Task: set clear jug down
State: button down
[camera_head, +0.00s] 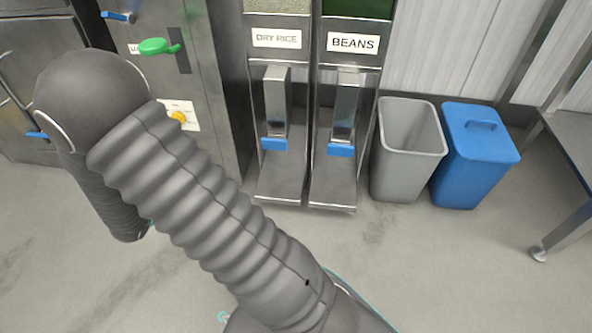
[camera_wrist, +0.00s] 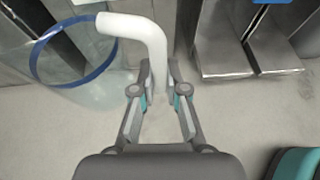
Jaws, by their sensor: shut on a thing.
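The clear jug (camera_wrist: 95,88) shows at the upper left of the wrist view, see-through, with a blue rim and a white bent handle (camera_wrist: 150,35). My gripper (camera_wrist: 160,80) is shut on the handle, with a finger on each side of it. The jug hangs to the left of the fingers. Its lower part is hard to make out against the pale floor, and I cannot tell whether it touches anything. In the head view my arm covers the middle left, and neither the gripper nor the jug can be seen.
The dry rice dispenser (camera_head: 278,100) and beans dispenser (camera_head: 345,100) stand at the back, with metal trays at floor level. A grey open bin (camera_head: 408,160) and a blue lidded bin (camera_head: 474,160) stand to their right. A metal table (camera_head: 572,135) is at the right edge. The floor in front is clear.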

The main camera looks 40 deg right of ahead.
jog(key=s+d+f+m+g+h+p, duration=0.1)
jog(key=s+d+f+m+g, duration=0.5)
jog(key=s, duration=0.4)
jog(key=s+d+f+m+g+h+p, duration=0.2)
jog(key=s+d+f+m+g, duration=0.25)
jog(key=s+d+f, duration=0.45)
jog(key=shift+n, duration=0.45)
jog(key=w+d, duration=0.3)
jog(key=d, duration=0.1)
jog(key=w+d+b, duration=0.1)
jog(key=w+d, duration=0.3)
jog(key=d, duration=0.1)
jog(key=w+d+f+b, duration=0.1)
jog(key=w+d, duration=0.3)
jog(key=d, duration=0.1)
jog(key=shift+d+f, duration=0.1)
jog(key=shift+w+d+f+b, duration=0.1)
jog(key=shift+f+b, duration=0.15)
jog(key=shift+f, duration=0.95)
jog(key=shift+w+f+b, duration=0.1)
jog(key=shift+f+b, duration=0.15)
jog(key=shift+f, duration=0.9)
jog(key=c, duration=1.2)
grip_release()
jog(key=shift+f, duration=0.1)
jog(key=shift+s, duration=0.1)
